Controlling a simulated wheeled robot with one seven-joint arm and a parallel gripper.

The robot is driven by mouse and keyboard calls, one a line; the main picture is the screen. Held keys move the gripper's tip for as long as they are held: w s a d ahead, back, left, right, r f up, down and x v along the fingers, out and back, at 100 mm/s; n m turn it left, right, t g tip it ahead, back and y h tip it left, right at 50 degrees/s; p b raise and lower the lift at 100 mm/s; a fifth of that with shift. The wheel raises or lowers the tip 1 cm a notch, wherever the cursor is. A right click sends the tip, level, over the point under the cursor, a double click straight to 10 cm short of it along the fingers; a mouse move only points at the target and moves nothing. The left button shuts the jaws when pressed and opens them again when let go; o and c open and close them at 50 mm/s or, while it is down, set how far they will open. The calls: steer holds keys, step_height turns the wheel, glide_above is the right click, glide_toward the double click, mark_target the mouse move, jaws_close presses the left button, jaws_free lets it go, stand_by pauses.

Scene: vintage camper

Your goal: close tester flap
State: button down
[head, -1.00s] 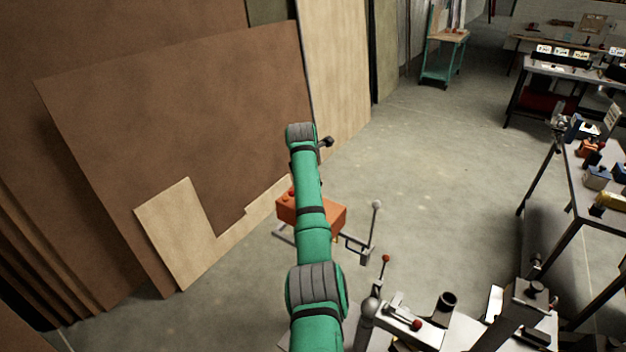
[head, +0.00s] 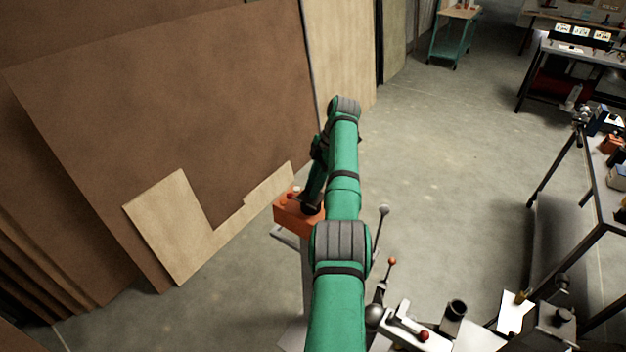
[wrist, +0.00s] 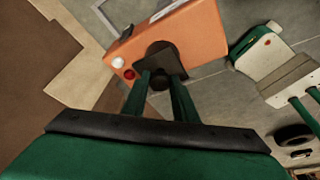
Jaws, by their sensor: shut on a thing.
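The tester appears to be an orange box (head: 290,214) on a stand, left of my arm in the head view. In the wrist view the orange box (wrist: 205,32) fills the top middle, with a red button and a white button at its left end. My gripper (wrist: 160,77) is at the box, its two green fingers closed around a small dark piece (wrist: 166,55) at the box's face. This dark piece may be the flap; its hinge and how far it is open cannot be told. My arm hides part of the box in the head view.
Brown and pale boards (head: 165,110) lean at the left, close behind the box. A metal machine with levers (head: 410,335) stands at the lower right. A workbench (head: 600,190) is farther right. The concrete floor (head: 450,150) between is clear.

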steer(key=shift+a+f, duration=0.15)
steer(key=shift+f, duration=0.05)
steer(key=c, duration=1.4)
jaws_free()
steer(key=shift+r, duration=0.1)
steer(key=v, duration=1)
steer(key=shift+w+d+r, duration=0.2)
steer(key=shift+d+r, duration=0.05)
steer(key=shift+r, duration=0.05)
